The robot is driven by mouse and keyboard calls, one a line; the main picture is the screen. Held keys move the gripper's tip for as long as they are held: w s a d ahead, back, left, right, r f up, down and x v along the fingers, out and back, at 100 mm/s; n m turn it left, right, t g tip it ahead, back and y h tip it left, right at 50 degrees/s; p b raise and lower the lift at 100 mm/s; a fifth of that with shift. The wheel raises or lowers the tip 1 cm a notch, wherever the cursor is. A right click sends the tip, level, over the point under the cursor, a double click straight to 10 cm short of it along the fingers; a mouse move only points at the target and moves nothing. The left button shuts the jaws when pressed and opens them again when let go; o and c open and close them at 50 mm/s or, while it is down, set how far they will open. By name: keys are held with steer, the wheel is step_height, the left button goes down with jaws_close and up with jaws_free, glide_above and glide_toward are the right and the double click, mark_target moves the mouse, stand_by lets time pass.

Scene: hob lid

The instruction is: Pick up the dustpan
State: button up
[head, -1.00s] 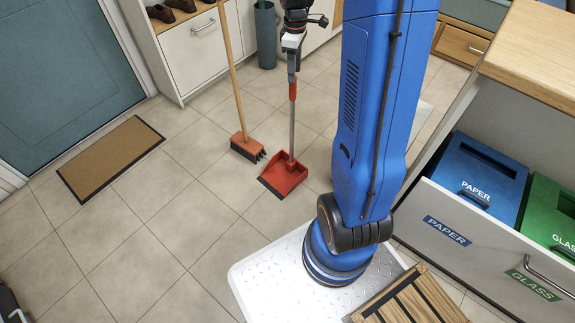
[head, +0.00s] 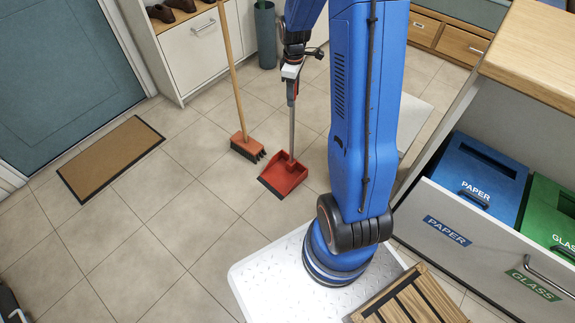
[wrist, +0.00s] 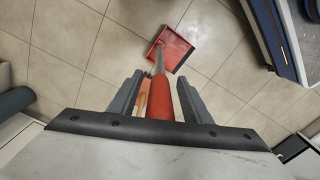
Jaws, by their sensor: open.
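The dustpan (head: 284,177) has a red pan on the tiled floor and a grey upright handle with a red grip. In the wrist view its pan (wrist: 170,48) lies beyond my fingers, and the red grip (wrist: 160,100) stands between them. My gripper (head: 292,90) is around the top of the handle in the head view. In the wrist view my gripper (wrist: 157,97) is open, with a gap between each finger and the grip. The upper part of the grip is hidden by my gripper in the head view.
A broom (head: 240,110) with a wooden handle stands just left of the dustpan. A brown doormat (head: 110,158) lies near the blue door. A white cabinet (head: 195,50) stands behind, with a dark green bin (head: 265,35) beside it. Floor in front is clear.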

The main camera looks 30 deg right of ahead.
jaws_close()
steer(key=shift+r, duration=0.1)
